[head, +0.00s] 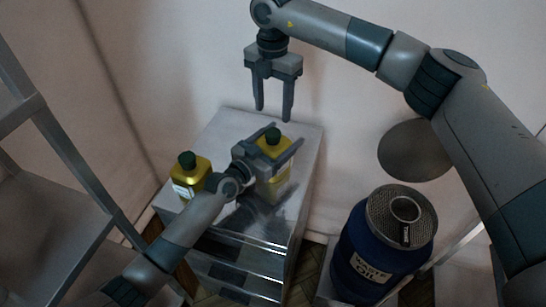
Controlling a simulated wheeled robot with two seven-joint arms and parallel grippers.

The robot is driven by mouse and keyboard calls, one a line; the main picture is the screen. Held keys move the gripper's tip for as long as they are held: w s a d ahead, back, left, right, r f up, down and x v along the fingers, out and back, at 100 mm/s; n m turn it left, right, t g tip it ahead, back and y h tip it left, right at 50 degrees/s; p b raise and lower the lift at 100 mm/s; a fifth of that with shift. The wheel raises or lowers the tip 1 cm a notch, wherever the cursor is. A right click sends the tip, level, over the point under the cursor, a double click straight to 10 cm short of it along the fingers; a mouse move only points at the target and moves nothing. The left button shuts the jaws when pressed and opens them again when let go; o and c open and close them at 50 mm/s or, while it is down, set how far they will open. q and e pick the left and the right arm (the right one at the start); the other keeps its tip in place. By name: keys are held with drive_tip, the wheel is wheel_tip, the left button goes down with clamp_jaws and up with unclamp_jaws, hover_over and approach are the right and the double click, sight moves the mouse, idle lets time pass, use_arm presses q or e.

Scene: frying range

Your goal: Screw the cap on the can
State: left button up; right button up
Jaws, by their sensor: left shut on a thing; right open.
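A yellow can (272,187) stands on the metal cabinet top, partly hidden by my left gripper. A dark green cap (272,134) sits at its top; I cannot tell whether it is tight. My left gripper (287,136) is shut on this can, with one finger on each side near its shoulder. My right gripper (273,114) is open and empty, pointing down above the cap and apart from it.
A second yellow can (190,178) with a green cap stands left on the cabinet (232,124). A blue oil drum (362,243) with a mesh lid stands at lower right. A metal shelf (62,225) is at left. The wall is close behind.

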sight(264, 151)
drive_tip(key=shift+r, duration=2.45)
use_arm(q)
drive_tip(key=o, duration=2.2)
drive_tip(key=b+v, duration=0.1)
drive_tip(key=v, duration=0.5)
drive_tip(key=shift+s+a+f+b, duration=0.1)
drive_tip(key=shift+a+f+b, duration=0.05)
drive_tip(key=shift+b, duration=0.2)
drive_tip(key=shift+s+a, duration=0.35)
drive_tip(key=shift+s, duration=0.1)
use_arm(e)
drive_tip(key=shift+f, duration=0.95)
use_arm(q)
drive_tip(key=shift+r, duration=0.3)
use_arm(e)
drive_tip(key=shift+r, duration=0.15)
